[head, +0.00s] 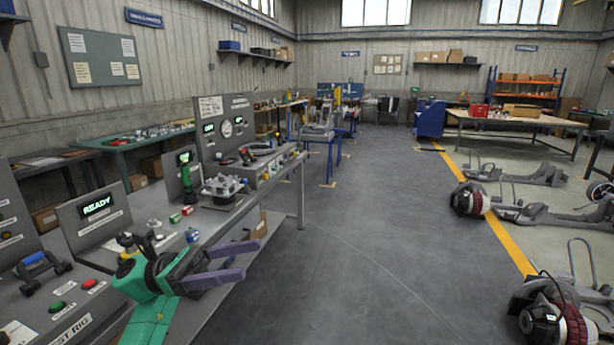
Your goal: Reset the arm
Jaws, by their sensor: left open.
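My left arm, green with a dark wrist, comes in from the lower left in the head view. My left gripper (243,263) has two purple fingers that point right, spread apart with nothing between them. It is above the front edge of the grey workbench (215,222), close to the open floor. My right arm and gripper do not show.
A grey test rig (40,265) with a green READY screen (97,207) stands at left. A metal part on a round base (223,187) sits on the bench. Dark floor (350,240) is clear at centre. Chassis parts (540,212) lie right of the yellow line (505,240).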

